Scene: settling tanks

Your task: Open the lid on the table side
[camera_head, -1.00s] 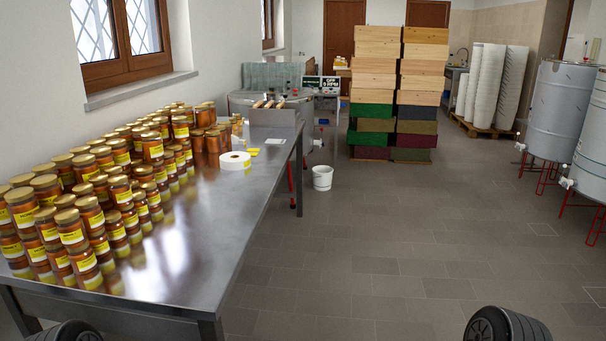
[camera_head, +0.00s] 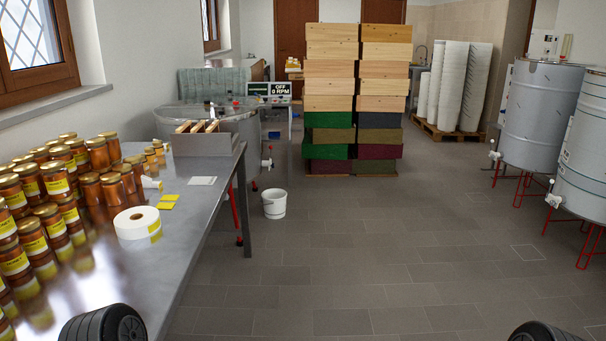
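A round metal tank (camera_head: 254,145), apparently a honey extractor, stands just beyond the far end of the steel table (camera_head: 190,215). Its top (camera_head: 185,112) looks covered, but the halves and hinge of a lid are too small to tell. A control box reading "OFF 0 RPM" (camera_head: 270,90) sits at its back right. A metal tray with wooden frames (camera_head: 205,140) on the table hides part of the tank's front. Neither of my grippers shows; only dark rounded parts of my own arms are at the bottom edge.
Honey jars (camera_head: 60,185) and a white label roll (camera_head: 137,222) are on the table at left. A white bucket (camera_head: 274,204) stands on the floor by the table's far leg. Stacked hive boxes (camera_head: 330,100) stand behind; steel tanks (camera_head: 540,115) at right. The middle floor is clear.

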